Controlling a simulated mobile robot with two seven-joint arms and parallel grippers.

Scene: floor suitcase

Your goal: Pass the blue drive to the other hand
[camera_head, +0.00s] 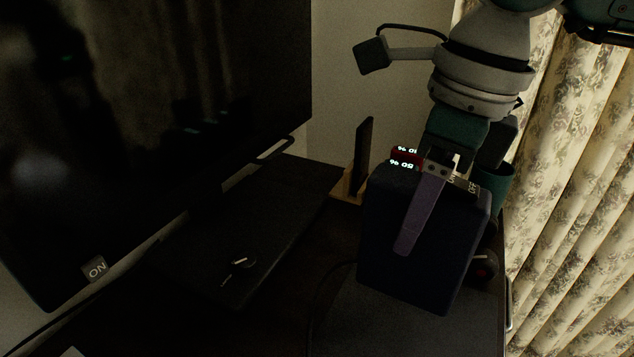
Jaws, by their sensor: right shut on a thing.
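The blue drive, a dark navy box (390,250), is at the right of the head view, tilted a little. My right gripper (423,215) comes down on it from above and is shut on it. One purple-grey finger lies along the box's near face; the other finger is hidden behind the box. The box is above or against a dark flat surface; I cannot tell whether it touches. My left gripper is not in view.
A large dark screen (150,110) fills the left. A flat black box (225,255) with a small dial lies before it. Behind the drive are a wooden stand (347,187) with an upright dark slab, and a red lit display (407,155). Floral curtains (570,180) hang right.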

